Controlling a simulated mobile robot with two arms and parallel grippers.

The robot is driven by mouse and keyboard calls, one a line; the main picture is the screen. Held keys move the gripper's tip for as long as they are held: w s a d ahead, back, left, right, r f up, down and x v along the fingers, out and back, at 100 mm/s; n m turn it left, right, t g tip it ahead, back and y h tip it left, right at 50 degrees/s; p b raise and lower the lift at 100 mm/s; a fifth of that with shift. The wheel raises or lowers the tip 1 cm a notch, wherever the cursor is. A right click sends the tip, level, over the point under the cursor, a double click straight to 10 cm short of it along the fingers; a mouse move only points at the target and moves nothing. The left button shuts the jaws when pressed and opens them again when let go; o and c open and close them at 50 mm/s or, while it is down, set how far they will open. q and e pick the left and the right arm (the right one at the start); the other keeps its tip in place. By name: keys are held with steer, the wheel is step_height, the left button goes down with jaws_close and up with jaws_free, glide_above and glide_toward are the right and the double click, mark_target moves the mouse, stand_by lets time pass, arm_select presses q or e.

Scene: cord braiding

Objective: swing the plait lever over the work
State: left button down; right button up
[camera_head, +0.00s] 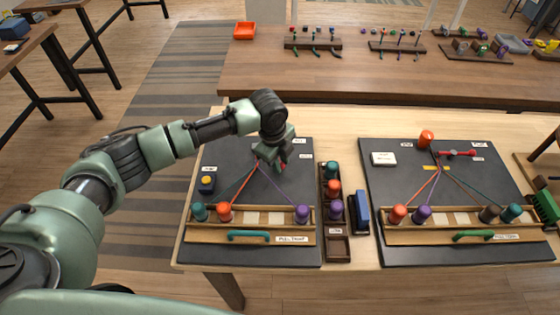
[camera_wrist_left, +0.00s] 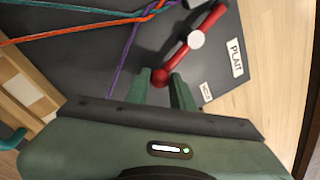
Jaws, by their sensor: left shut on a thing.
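My left gripper (camera_head: 277,162) is over the back of the left board, and it hides most of the lever there. In the left wrist view the red plait lever (camera_wrist_left: 182,57) has a white pivot cap and lies at a slant. My left gripper's green fingers (camera_wrist_left: 162,88) are shut on the lever's near red knob. A purple cord (camera_wrist_left: 124,52), an orange cord (camera_wrist_left: 90,29) and a teal cord (camera_wrist_left: 75,10) run beside the lever, apart from the fingers. A PLAIT label (camera_wrist_left: 236,58) lies beyond the lever. My right gripper is not in view.
The left board (camera_head: 215,160) has a rack of bobbins (camera_head: 250,234) along its front. A dark bobbin tray (camera_head: 336,247) and a blue block (camera_head: 361,212) stand between the boards. The right board (camera_head: 385,180) has its own red lever (camera_head: 457,153) and cords. A shelf with tools stands behind.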

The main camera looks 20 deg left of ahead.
arm_select(q)
steer(key=shift+a+f, duration=0.1)
steer(key=shift+a, duration=0.15)
stand_by(0.4)
